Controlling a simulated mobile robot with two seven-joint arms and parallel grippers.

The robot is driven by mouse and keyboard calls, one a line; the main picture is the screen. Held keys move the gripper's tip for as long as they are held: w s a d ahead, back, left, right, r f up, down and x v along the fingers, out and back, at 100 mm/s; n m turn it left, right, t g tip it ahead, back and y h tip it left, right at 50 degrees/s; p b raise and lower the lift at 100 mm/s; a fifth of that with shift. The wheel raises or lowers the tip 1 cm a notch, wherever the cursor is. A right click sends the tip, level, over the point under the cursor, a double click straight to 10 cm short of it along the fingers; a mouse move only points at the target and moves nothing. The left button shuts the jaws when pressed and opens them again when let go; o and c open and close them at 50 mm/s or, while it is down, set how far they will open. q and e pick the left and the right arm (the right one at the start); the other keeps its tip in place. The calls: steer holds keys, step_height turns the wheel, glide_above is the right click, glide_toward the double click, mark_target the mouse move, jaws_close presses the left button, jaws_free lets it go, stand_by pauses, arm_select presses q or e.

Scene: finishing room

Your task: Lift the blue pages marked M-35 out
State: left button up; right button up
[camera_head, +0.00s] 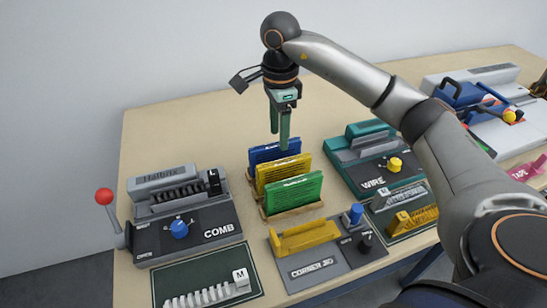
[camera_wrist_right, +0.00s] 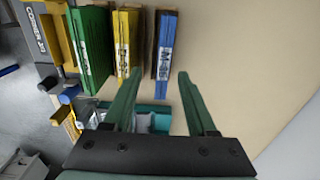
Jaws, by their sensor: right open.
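The blue pages (camera_head: 262,154) stand upright at the back of a row of three page stacks. In the right wrist view the blue pages (camera_wrist_right: 167,45) show a label that reads M-35. My right gripper (camera_head: 284,146) points down from above, its fingertips close to the top edge of the blue pages. In the wrist view the right gripper (camera_wrist_right: 157,76) is open and empty, with the blue pages in line with the gap between its fingers. Whether the fingers reach beside the pages is not clear. My left gripper is not in view.
Yellow pages (camera_head: 270,174) and green pages (camera_head: 294,195) stand in front of the blue ones, in wooden holders (camera_head: 296,213). A COMB machine (camera_head: 210,236), a corner tool (camera_head: 312,268) and a WIRE machine (camera_head: 392,179) surround them. The table behind the row is clear.

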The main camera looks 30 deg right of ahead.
mark_target(275, 157)
steer(key=f, duration=0.8)
steer(key=shift+w+a+f, duration=0.2)
steer(key=shift+w+a, duration=0.1)
jaws_close()
stand_by(0.4)
